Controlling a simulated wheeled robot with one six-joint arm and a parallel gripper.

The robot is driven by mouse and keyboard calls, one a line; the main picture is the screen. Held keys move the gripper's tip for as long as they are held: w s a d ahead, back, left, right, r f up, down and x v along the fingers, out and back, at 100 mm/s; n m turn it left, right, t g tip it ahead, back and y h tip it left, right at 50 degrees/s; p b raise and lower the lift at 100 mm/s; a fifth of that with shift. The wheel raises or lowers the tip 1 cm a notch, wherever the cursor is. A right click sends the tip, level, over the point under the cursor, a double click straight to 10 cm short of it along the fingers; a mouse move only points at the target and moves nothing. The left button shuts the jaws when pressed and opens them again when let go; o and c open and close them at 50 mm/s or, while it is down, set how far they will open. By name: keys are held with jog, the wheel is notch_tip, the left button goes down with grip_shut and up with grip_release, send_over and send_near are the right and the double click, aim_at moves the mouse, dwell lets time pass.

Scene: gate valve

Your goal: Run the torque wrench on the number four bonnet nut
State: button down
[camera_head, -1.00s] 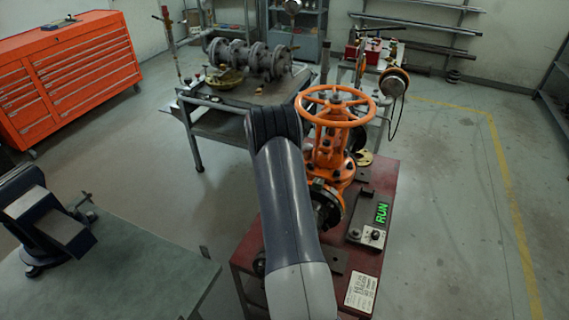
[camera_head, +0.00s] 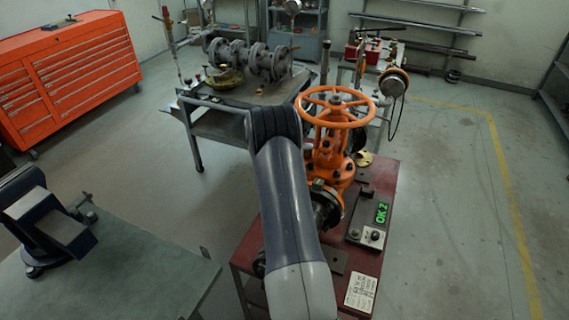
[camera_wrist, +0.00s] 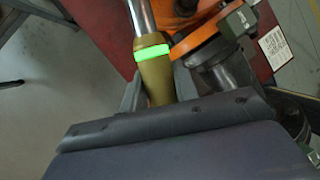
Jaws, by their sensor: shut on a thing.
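The orange gate valve (camera_head: 330,155) with its handwheel (camera_head: 337,107) stands on the dark red bench; its bonnet nuts are small and partly hidden by my arm, and I cannot tell which is number four. In the wrist view my gripper (camera_wrist: 158,88) is shut on the torque wrench (camera_wrist: 154,70), which has a tan grip, a lit green band and a bare metal shaft. The shaft runs up out of the picture beside the orange valve body (camera_wrist: 188,22), so its working end is hidden. The controller box (camera_head: 369,232) shows green text that reads like "OK 2".
A printed card (camera_head: 361,293) lies at the bench's (camera_head: 243,258) near end. A grey cart (camera_head: 235,125) with a flanged pipe assembly stands behind left. A green-topped table (camera_head: 130,265) is front left. The floor on the right is clear.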

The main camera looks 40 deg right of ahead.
jog(key=shift+r, duration=0.2)
jog(key=shift+r+p, duration=0.9)
jog(key=shift+r, duration=1.1)
